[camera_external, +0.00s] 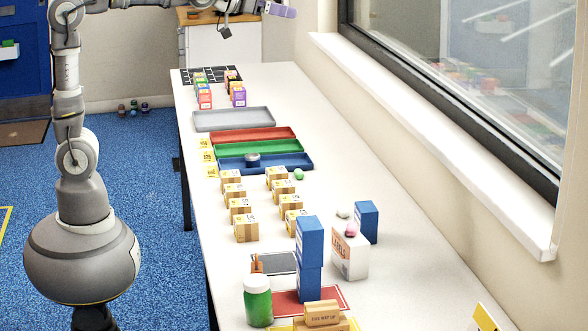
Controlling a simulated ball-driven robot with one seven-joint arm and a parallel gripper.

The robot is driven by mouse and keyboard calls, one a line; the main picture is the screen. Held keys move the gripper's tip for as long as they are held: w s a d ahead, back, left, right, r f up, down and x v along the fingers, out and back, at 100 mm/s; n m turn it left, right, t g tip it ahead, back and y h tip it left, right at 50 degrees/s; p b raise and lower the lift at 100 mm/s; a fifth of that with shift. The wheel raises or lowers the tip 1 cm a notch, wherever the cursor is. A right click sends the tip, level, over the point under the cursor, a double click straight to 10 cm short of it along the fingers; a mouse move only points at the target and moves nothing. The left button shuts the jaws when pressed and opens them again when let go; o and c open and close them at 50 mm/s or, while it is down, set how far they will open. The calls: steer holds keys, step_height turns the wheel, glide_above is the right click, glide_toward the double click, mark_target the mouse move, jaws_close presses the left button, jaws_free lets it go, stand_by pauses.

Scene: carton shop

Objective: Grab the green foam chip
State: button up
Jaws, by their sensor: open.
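A small bright green rounded piece (299,174), which looks like the green foam chip, lies on the white table just right of the far end of the taped cartons. My gripper (288,11) is at the top of the picture, with purple fingers pointing right, high beyond the table's far end. It is open and well away from the green pieces. Whether anything is between its fingers is too small to tell.
Two rows of taped cartons (246,229) stand left of the green piece. Blue (303,163), green and red trays lie beyond it. Tall blue boxes (309,240), the labels box (350,258) and a green jar (257,300) stand nearer.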

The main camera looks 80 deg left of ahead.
steer(key=s+d+r, duration=0.2)
steer(key=s+r, duration=0.3)
steer(key=r, duration=0.1)
steer(key=s+d+r+m+h, duration=0.1)
steer(key=s+d+r, duration=0.2)
steer(key=r, duration=0.4)
steer(key=shift+s+d+r+m+t+h, duration=0.2)
steer(key=shift+s+d+m+t+h, duration=0.15)
steer(key=shift+s, duration=0.5)
steer(key=shift+s+d+r, duration=0.25)
steer(key=shift+s+r, duration=0.2)
steer(key=shift+s, duration=0.1)
steer(key=shift+s+d+r, duration=0.25)
steer(key=shift+s+r, duration=0.2)
steer(key=shift+s, duration=0.1)
steer(key=c, duration=0.5)
steer(key=shift+c, duration=1.2)
